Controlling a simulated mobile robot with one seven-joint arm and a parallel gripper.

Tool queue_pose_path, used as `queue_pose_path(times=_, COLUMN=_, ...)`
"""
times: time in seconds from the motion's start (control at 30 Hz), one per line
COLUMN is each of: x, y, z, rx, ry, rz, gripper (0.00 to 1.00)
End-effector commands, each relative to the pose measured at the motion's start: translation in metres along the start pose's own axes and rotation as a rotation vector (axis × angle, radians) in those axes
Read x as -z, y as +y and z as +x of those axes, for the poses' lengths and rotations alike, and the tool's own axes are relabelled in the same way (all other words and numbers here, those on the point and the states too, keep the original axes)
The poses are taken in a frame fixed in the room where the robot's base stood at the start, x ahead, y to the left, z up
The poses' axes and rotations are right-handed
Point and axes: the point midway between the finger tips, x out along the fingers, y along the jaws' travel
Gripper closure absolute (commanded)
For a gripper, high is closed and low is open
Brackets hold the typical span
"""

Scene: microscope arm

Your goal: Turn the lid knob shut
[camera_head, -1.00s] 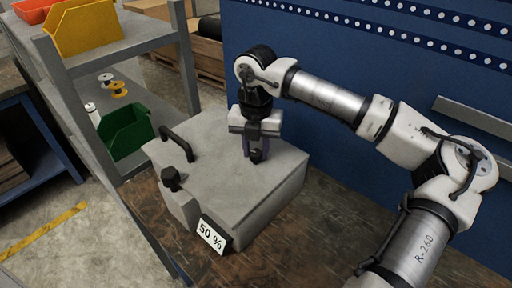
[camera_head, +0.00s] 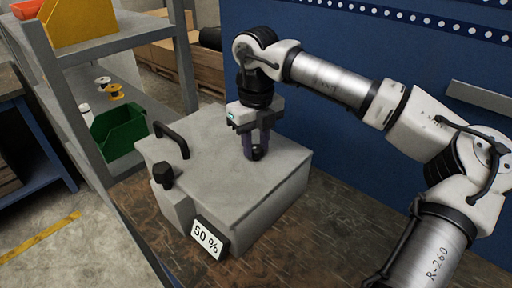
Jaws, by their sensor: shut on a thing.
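A grey box (camera_head: 240,185) with a flat lid stands on the brown workbench. A small dark knob (camera_head: 257,153) sits on the lid toward the back right. My gripper (camera_head: 256,150) points straight down over it, with its fingers shut around the knob. The fingers hide most of the knob, so its angle cannot be told. A second black knob (camera_head: 163,175) stands on a block at the box's front left. A black handle (camera_head: 172,139) arches over the lid's left edge. A sign reading "50 %" (camera_head: 209,239) is on the box's front.
A blue pegboard wall (camera_head: 345,130) rises close behind the box. A grey shelf rack at left holds a green bin (camera_head: 120,132), a yellow bin (camera_head: 80,22) and spools. The workbench (camera_head: 300,240) is bare at front right.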

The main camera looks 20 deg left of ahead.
Motion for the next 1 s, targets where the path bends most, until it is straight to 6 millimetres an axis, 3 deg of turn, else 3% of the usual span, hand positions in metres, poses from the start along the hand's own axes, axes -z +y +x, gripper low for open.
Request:
queue_pose_path(times=0.5, x=-0.0008, y=0.0001, z=-0.0003, rx=0.001, ry=-0.003, rz=-0.399, gripper=0.93)
queue_pose_path(times=1.0, x=-0.0008, y=0.0002, z=-0.0011, rx=0.001, ry=-0.004, rz=-0.517, gripper=0.93)
